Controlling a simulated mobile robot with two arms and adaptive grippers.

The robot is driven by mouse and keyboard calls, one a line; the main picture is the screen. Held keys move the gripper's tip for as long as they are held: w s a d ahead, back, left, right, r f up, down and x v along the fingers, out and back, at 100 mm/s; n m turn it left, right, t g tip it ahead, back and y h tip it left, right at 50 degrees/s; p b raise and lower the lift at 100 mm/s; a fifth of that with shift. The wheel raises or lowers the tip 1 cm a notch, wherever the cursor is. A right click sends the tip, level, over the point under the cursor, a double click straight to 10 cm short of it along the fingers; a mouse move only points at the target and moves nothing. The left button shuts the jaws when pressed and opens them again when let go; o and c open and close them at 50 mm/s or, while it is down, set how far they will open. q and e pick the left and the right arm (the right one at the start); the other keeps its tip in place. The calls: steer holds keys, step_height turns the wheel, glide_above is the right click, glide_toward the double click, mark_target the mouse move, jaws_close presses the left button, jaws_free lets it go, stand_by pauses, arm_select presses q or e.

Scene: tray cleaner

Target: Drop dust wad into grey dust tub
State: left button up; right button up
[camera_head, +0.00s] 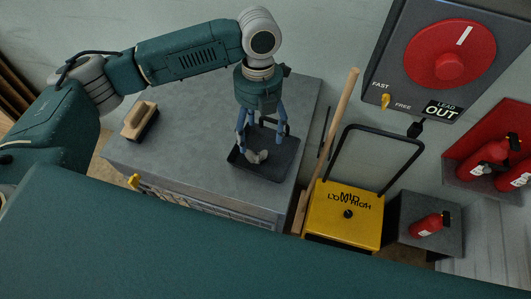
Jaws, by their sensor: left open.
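My left gripper (260,142) points down over a dark grey shallow tub (277,170) on the grey cabinet top. Its blue fingers are spread apart, with the tips at or just above the tub. A small pale grey wad (257,157), which looks like the dust wad, is in the tub below and between the fingertips. I see no finger closed on it. The fingers hide part of the tub's back side. My right gripper is not in view.
A wooden-backed brush (139,121) lies on the cabinet top (190,150) at the left. To the right stand a wooden pole (335,120), a yellow machine (342,218) with a black handle, and a red extinguisher (426,225). A wall panel with a red dial (450,62) hangs above.

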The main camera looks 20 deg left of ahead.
arm_select(q)
step_height(320, 180, up, 11)
steer(key=w, duration=0.1)
steer(key=shift+w+f, duration=0.2)
steer(key=shift+w, duration=0.1)
steer(key=shift+s+f, duration=0.1)
